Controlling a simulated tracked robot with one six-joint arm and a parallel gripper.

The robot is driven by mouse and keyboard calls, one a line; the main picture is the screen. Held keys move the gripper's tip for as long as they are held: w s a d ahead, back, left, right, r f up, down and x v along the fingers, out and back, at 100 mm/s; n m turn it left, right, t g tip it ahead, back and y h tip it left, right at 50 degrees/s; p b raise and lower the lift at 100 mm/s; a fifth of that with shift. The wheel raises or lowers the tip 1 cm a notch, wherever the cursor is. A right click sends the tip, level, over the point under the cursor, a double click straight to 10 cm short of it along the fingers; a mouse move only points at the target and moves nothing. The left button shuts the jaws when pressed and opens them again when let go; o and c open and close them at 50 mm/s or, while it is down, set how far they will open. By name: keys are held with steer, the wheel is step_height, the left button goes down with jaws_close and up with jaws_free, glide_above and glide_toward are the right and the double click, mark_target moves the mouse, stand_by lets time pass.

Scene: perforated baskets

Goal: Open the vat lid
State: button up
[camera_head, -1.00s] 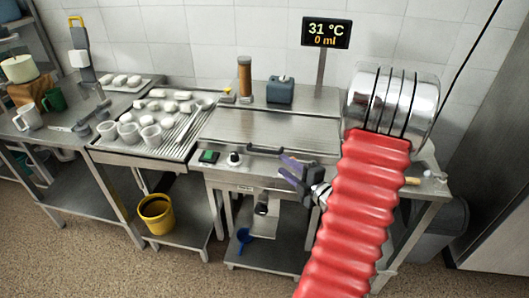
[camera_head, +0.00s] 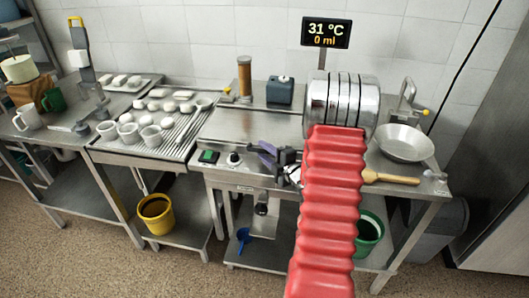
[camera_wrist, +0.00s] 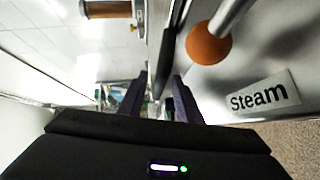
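The vat lid (camera_head: 235,125) is a flat steel panel in the middle counter and lies closed. Its dark front handle is mostly hidden behind my gripper in the head view; a dark bar, which looks like this handle, shows in the wrist view (camera_wrist: 174,45). My gripper (camera_head: 262,153) is at the front edge of the lid, by the handle. In the wrist view its two purple fingers (camera_wrist: 160,98) are apart, with the bar running between or just beyond them. I cannot tell whether they touch it.
An orange knob (camera_wrist: 208,44) and a "Steam" label (camera_wrist: 263,97) are close right of my fingers in the wrist view. A pepper-mill-like cylinder (camera_head: 245,76) and blue-grey box (camera_head: 280,90) stand behind the lid. A display (camera_head: 326,33) reads 31 °C, 0 ml. A pan (camera_head: 404,143) sits right.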

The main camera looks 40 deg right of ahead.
steer(key=shift+c, duration=0.2)
jaws_close()
stand_by(0.5)
